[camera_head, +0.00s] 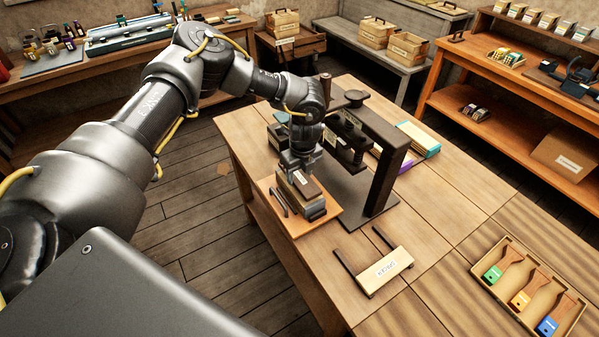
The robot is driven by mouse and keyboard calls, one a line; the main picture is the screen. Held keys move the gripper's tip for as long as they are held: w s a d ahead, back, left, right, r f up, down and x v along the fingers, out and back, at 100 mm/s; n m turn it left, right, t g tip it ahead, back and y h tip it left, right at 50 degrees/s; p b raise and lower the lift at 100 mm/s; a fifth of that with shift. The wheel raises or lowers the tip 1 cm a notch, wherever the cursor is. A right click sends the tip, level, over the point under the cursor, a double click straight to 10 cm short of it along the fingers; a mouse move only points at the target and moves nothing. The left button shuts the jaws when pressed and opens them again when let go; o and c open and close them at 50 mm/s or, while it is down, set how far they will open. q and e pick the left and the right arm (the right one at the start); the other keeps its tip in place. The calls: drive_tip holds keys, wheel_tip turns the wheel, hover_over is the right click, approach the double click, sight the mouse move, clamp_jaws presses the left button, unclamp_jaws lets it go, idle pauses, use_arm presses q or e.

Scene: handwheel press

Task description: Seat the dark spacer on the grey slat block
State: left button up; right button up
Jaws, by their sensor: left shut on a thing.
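My left gripper (301,170) reaches down over a small stack on an orange-brown board (326,221) at the table's left edge. It is shut on the dark brown spacer (308,187) at the top of the stack; its fingertips are partly hidden. The grey slat block (314,210) shows directly beneath the spacer. From this angle I cannot tell whether the spacer touches the block or is just above it. My right gripper is not in view.
The dark press frame (390,170) stands close right of the stack, with its screw and plate. A pale labelled block (386,269) between dark bars lies in front. A tray (473,268) of colored-tag tools is at lower right. Bare table lies between.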

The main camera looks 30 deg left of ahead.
use_arm(q)
drive_tip(key=shift+f+b, duration=0.65)
drive_tip(key=shift+f, duration=0.45)
drive_tip(key=o, duration=1.1)
drive_tip(key=shift+r, duration=0.1)
drive_tip(key=shift+r, duration=0.35)
drive_tip(key=r+b, duration=0.1)
drive_tip(key=r, duration=0.3)
drive_tip(key=r+b, duration=0.1)
drive_tip(key=r, duration=0.1)
drive_tip(key=shift+s+d+r+b, duration=0.25)
drive_tip(key=shift+d+r+b, duration=0.05)
drive_tip(key=shift+d+b, duration=0.1)
drive_tip(key=shift+a, duration=0.1)
